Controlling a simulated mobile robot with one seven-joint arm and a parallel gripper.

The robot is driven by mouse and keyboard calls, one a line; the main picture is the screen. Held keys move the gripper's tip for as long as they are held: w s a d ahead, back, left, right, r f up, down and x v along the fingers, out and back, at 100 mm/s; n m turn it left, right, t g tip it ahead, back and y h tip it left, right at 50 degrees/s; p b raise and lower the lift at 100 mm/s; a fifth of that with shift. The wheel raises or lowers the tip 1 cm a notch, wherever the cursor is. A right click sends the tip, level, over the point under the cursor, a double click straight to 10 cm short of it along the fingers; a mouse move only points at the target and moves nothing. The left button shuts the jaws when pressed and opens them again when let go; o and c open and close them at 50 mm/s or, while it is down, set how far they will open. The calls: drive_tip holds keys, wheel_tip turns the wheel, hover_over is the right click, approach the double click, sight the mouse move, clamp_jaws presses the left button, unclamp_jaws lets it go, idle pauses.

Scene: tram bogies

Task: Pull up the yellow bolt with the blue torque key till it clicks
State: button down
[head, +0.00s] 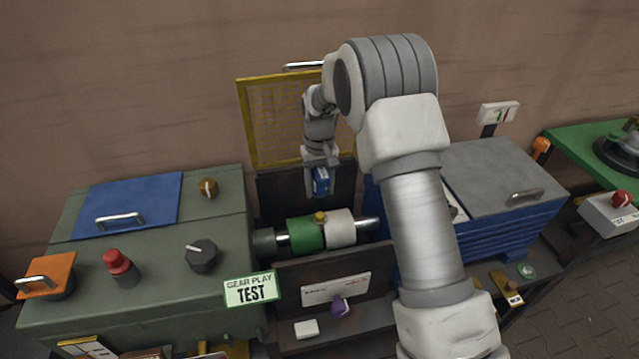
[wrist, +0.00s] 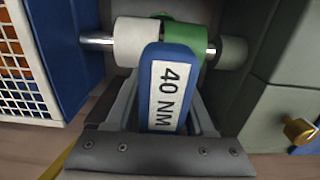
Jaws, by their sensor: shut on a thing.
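My gripper (head: 320,172) is shut on the blue torque key (head: 321,183), which hangs above the shaft coupling. In the wrist view the blue torque key (wrist: 165,85) stands between the fingers, with a white label reading "40 NM". The yellow bolt (head: 320,217) sits on top of the coupling, where a green sleeve (head: 306,234) meets a white sleeve (head: 341,228). The key is apart from the bolt and above it in the head view. In the wrist view the key hides most of the bolt area.
A yellow mesh guard (head: 275,120) stands behind the coupling. A green cabinet (head: 140,255) with knobs and a "GEAR PLAY TEST" sign (head: 250,290) is at left. A blue crate with a grey lid (head: 500,180) is at right. A dark panel (head: 335,270) stands in front.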

sight(320, 214)
drive_tip(key=shift+f, duration=0.1)
idle(0.4)
drive_tip(key=shift+s+f+b, duration=0.15)
drive_tip(key=shift+f+b, duration=1.95)
drive_tip(key=shift+f, duration=1.15)
drive_tip(key=shift+m, duration=1.1)
drive_tip(key=shift+m, duration=1)
drive_tip(key=shift+m, duration=0.6)
drive_tip(key=shift+r+p, duration=1.95)
drive_tip(key=shift+r, duration=1.05)
